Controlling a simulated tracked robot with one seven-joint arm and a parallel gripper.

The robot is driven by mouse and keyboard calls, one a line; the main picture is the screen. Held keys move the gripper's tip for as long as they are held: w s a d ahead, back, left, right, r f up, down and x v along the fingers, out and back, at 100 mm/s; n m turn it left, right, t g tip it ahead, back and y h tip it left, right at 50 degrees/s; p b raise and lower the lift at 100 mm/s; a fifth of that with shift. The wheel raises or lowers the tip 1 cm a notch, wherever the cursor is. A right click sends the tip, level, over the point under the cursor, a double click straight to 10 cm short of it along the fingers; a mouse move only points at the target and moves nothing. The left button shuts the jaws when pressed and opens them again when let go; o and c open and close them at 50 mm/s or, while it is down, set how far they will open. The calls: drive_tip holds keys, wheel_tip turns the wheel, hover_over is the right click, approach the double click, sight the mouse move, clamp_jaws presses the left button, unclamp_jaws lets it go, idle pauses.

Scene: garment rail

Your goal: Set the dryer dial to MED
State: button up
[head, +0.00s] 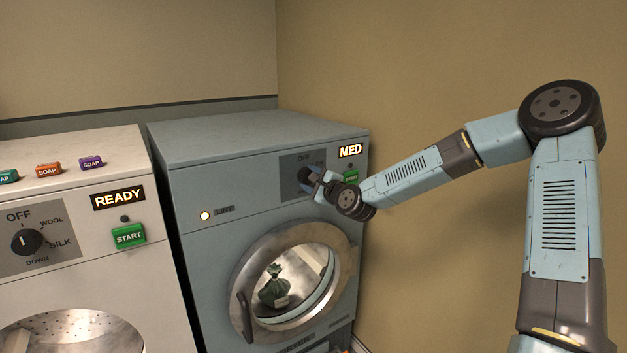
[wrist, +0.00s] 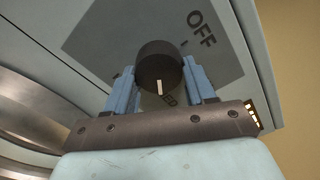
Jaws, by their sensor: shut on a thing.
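The blue-grey dryer (head: 215,160) stands at the right, against the wall. Its lit display (head: 350,151) reads MED. My gripper (head: 317,184) is at the dryer's dial panel and largely hides the dial in the head view. In the wrist view the round black dial (wrist: 158,66) sits between the two blue fingers of my gripper (wrist: 162,85), which are shut on it. The dial's white mark points down in that picture, toward a small, partly hidden label. The word OFF (wrist: 202,28) is printed at the upper right of the dial.
A green START button (head: 351,176) is just right of my gripper. The round dryer door (head: 243,318) is below, with a dark green bag (head: 275,287) behind its glass. A white washer (head: 100,220) showing READY stands at left, with soap boxes (head: 48,170) on top.

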drive_tip(key=shift+f, duration=0.15)
idle(0.3)
drive_tip(key=o, duration=0.8)
drive_tip(key=shift+o, duration=1)
drive_tip(key=v, duration=1.3)
drive_tip(key=shift+s+d, duration=0.25)
drive_tip(key=shift+s, duration=0.05)
